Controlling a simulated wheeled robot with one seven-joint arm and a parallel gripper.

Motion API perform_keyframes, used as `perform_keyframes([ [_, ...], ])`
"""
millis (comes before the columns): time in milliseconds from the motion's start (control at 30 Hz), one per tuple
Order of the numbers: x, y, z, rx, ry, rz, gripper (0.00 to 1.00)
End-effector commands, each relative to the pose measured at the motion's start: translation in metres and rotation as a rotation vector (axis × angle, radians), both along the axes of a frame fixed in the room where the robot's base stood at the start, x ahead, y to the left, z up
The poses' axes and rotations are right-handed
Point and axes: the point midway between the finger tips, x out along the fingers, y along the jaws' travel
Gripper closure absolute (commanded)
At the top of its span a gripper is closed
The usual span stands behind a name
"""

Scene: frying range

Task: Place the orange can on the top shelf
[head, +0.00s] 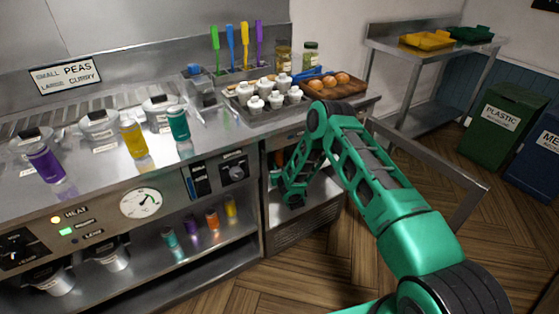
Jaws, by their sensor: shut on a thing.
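My gripper (291,190) is inside the open steel cabinet at the right end of the range, largely hidden by my own green arm. It is shut on the orange can (315,159), of which only an orange patch shows behind the arm; its tilt and any contact with a shelf cannot be told. The cabinet's inside (322,190) shows only in part, and its upper shelf is mostly covered by my arm. A smaller-looking orange can (212,219) stands on the open shelf under the counter.
Purple (45,163), yellow (133,139) and teal (178,123) cans stand on the counter. Small teal, purple and yellow cans share the under-counter shelf (150,262). The open cabinet door (466,208) stands to the right of my arm. Shakers (257,105) fill a tray above.

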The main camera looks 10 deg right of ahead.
Motion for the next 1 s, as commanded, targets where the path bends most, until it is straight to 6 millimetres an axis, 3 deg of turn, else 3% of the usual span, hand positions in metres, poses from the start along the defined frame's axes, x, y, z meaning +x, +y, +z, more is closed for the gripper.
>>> perform_keyframes([
  [33, 0.0, 0.0, -0.001, 0.0, 0.0, 0.0, 0.57],
  [100, 0.0, 0.0, 0.0, 0.0, 0.0, 0.0, 0.41],
  [533, -0.008, -0.001, -0.001, 0.001, 0.003, -0.001, 0.41],
  [1000, -0.093, -0.003, -0.001, 0.002, 0.005, -0.004, 0.41],
])
